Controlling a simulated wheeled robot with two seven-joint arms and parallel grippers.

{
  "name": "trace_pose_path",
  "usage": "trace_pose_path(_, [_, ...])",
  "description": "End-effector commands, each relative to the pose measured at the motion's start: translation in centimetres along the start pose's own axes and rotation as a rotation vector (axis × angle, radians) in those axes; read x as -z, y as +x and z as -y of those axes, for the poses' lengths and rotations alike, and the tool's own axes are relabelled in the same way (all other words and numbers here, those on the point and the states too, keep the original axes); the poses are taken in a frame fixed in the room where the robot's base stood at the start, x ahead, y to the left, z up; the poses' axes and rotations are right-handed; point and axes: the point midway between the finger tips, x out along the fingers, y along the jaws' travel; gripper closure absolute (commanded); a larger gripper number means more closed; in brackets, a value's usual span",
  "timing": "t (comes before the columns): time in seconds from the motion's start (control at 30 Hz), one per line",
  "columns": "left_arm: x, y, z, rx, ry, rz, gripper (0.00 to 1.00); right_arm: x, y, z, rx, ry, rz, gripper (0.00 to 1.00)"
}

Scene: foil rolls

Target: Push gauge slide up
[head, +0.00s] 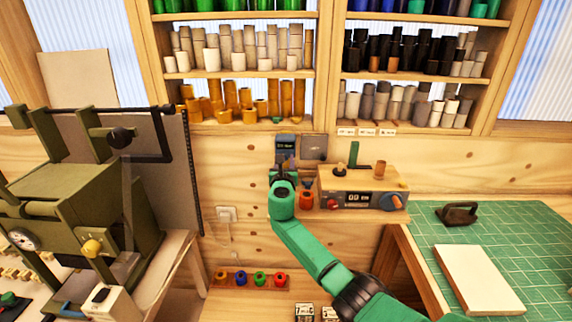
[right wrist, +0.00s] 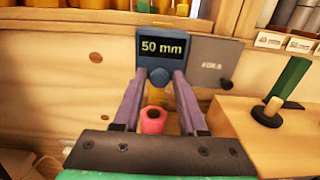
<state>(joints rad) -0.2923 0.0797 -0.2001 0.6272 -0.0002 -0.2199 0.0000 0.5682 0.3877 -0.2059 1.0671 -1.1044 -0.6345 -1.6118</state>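The gauge (head: 285,143) is a dark blue block with a lit display, fixed to the wooden wall below the shelves. In the right wrist view the gauge (right wrist: 162,48) reads "50 mm" and has a round dark blue knob (right wrist: 160,77) under the display. My right gripper (head: 283,168) is in front of the gauge. In the right wrist view its two purple fingers (right wrist: 160,80) stand apart, one on each side of the knob; I cannot tell whether they touch it. A pink-red hollow roll (right wrist: 153,121) shows lower between the fingers. My left gripper is not in view.
A grey plate (head: 314,148) is right of the gauge. A wooden box with a display and knobs (head: 358,199) stands close on the right. Shelves of rolls (head: 240,75) are above. An olive machine (head: 75,180) stands left, and a green cutting mat (head: 535,240) lies right.

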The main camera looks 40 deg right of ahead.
Motion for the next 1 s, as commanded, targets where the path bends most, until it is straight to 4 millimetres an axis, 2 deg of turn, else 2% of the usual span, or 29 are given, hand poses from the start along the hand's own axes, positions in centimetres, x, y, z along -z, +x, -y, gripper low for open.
trace_pose_path(0.33, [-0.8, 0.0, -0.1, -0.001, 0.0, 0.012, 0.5, 0.2, -0.1, 0.0, -0.001, 0.0, -0.003, 0.41])
trace_pose_path(0.47, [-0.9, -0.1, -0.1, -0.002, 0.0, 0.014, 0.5, 0.2, -0.8, -0.1, -0.002, 0.001, -0.003, 0.41])
trace_pose_path(0.63, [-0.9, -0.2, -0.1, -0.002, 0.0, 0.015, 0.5, 0.3, -3.9, -0.1, -0.004, 0.002, -0.004, 0.41])
trace_pose_path(0.9, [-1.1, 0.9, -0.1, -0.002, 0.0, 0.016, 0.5, 0.6, -11.3, 0.0, -0.003, 0.0, -0.005, 0.41])
trace_pose_path(1.0, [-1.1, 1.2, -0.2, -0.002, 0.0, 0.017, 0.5, 0.4, -13.3, 0.0, -0.002, 0.0, -0.003, 0.41])
